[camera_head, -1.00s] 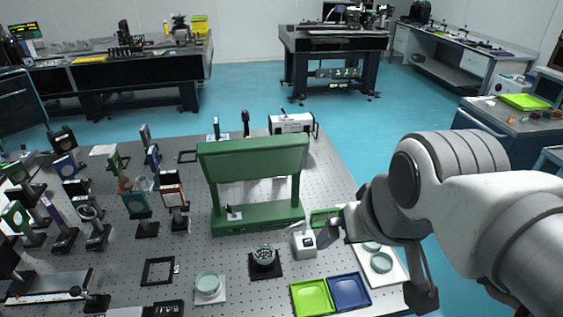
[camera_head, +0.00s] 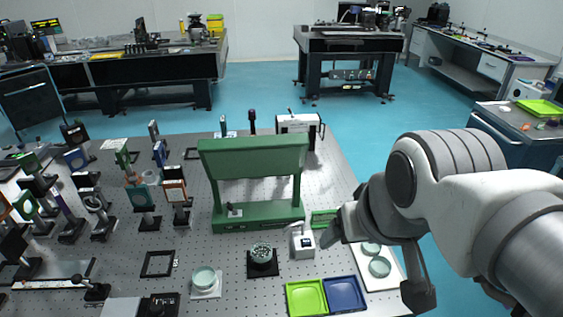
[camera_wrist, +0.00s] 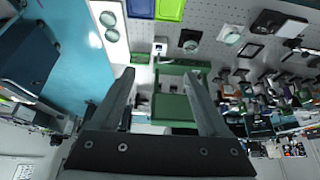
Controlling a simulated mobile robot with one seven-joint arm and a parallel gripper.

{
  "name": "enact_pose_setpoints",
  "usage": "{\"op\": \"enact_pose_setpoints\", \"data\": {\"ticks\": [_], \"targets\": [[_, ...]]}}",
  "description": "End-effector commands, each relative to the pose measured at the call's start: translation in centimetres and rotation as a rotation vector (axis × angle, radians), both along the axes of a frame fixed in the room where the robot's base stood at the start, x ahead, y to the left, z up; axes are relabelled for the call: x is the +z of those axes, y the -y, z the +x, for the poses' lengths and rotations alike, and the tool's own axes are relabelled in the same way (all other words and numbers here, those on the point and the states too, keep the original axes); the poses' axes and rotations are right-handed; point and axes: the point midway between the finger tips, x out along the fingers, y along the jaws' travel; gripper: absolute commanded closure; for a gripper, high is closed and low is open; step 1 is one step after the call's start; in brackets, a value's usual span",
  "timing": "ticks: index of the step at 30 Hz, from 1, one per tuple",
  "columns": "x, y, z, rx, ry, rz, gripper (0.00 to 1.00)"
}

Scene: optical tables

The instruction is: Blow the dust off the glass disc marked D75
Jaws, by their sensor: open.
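Two pale round glass discs lie on a white tray at the table's right: the far disc (camera_head: 371,249) and the near disc (camera_head: 380,267). Another pale disc (camera_head: 205,278) sits on a white pad at the front. No D75 mark is readable on any. My gripper (camera_wrist: 160,72) is open in the wrist view, with nothing between its fingers. It is above the table, with the green stand beyond it in that view. In the head view my arm hides most of the gripper. I cannot identify a dust blower for certain.
A tall green stand (camera_head: 258,216) occupies the table's middle. A small white device (camera_head: 302,244), a dark round holder (camera_head: 262,256), a green tray (camera_head: 306,297) and a blue tray (camera_head: 345,292) are near the front. Several mounted optics crowd the left. Blue floor is open beyond the table.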

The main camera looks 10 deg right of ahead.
Motion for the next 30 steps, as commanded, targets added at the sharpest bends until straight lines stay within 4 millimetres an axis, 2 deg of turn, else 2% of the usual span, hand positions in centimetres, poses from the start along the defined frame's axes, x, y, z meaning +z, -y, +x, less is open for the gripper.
{"op": "enact_pose_setpoints", "data": {"ticks": [1, 2, 12, 30], "targets": [[0.00, 0.00, 0.00, 0.000, 0.000, 0.000, 0.32], [0.00, 0.00, 0.00, 0.000, 0.000, 0.000, 0.38], [0.00, 0.00, 0.00, 0.000, 0.000, 0.000, 0.99], [0.00, 0.00, 0.00, 0.000, 0.000, 0.000, 1.00]]}}
